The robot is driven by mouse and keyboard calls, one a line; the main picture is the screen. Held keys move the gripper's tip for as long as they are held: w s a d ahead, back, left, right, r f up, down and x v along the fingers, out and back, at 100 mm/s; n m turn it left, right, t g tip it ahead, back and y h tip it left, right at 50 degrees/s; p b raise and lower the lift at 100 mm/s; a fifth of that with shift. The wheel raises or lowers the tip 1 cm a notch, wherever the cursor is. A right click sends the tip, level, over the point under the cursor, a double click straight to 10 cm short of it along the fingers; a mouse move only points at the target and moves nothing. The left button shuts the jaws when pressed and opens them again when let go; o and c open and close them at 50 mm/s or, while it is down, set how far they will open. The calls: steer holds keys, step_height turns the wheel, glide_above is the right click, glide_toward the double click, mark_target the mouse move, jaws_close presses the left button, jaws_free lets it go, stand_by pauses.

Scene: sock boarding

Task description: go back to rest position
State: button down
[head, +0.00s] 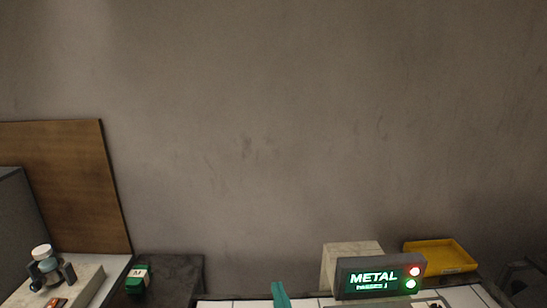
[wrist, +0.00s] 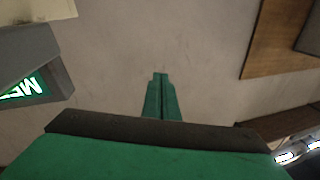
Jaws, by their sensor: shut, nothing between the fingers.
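My gripper (wrist: 160,78) shows in the wrist view as two green fingers pressed together, shut and empty, in front of the bare wall. In the head view the tip of my gripper (head: 279,290) pokes up at the bottom edge, just left of the lit METAL sign (head: 375,279). The rest of my arm is out of the head view. The fingers touch nothing that I can see.
A green item marked M (head: 137,279) lies on a dark surface at the left. A wooden panel (head: 75,180) leans at the far left.

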steer(key=s+a+f+m+g+h, duration=0.25)
steer(key=s+f+m+h, duration=0.25)
steer(key=s+f, duration=1.35)
steer(key=s+f+n, duration=0.1)
steer(key=s+n, duration=0.1)
steer(key=s, duration=0.8)
steer(key=s+d+f+n, duration=0.1)
steer(key=s+f+n, duration=0.1)
steer(key=s, duration=0.8)
steer(key=shift+s+f+n+g+y, duration=0.25)
steer(key=shift+n+g+y, duration=0.05)
steer(key=shift+g, duration=0.15)
